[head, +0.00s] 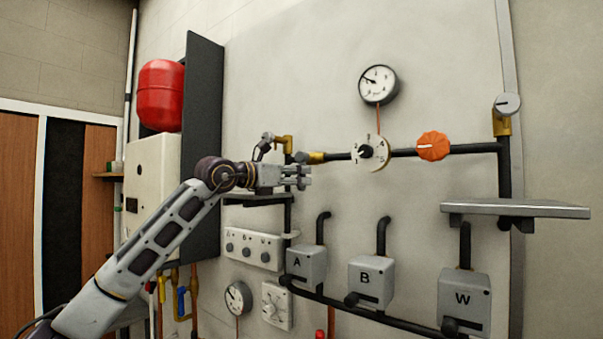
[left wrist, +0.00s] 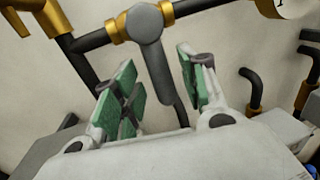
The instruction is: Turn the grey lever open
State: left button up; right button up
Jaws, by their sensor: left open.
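The grey lever (left wrist: 156,62) hangs down from a round grey hub on a black pipe with brass fittings in the left wrist view. Its handle points across the pipe, roughly at right angles to it. In the head view only the lever's hub end (head: 301,157) shows beside a brass fitting; my gripper hides the rest. My left gripper (head: 300,176) is open at the lever, and in the left wrist view its green-padded fingers (left wrist: 158,88) stand on either side of the handle with gaps showing. My right gripper is not in view.
A white numbered dial (head: 378,166) and an orange knob (head: 433,146) sit along the pipe to the right. A grey shelf (head: 515,209) juts out farther right. A dark panel (head: 203,150) stands left of the gripper. Boxes A (head: 306,266) and B (head: 371,284) are below.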

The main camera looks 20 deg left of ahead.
pick_arm(q)
jog(key=shift+p+x, duration=0.3)
jog(key=shift+x, duration=0.75)
grip_shut()
